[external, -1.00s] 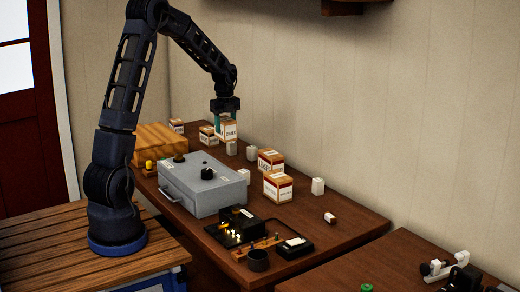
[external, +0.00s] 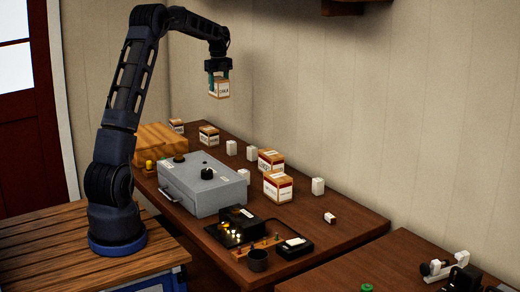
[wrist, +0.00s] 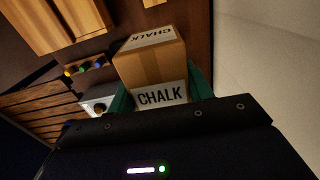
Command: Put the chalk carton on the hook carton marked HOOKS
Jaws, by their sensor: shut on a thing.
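The chalk carton (external: 219,89), brown with a white label, is held in my gripper (external: 218,78), well above the table in the external view. In the wrist view the carton (wrist: 155,62) reads CHALK on two faces, with my green fingers on both sides of it. Several similar cartons stand on the table: one at the back (external: 208,135), one further left (external: 176,126), and two to the right, the upper (external: 270,161) and the lower (external: 277,186). Their labels are too small to read, so I cannot tell which is marked HOOKS.
A grey metal box (external: 203,183) with a black knob stands mid-table, beside a wooden box (external: 160,143). The wall borders the table's far side.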

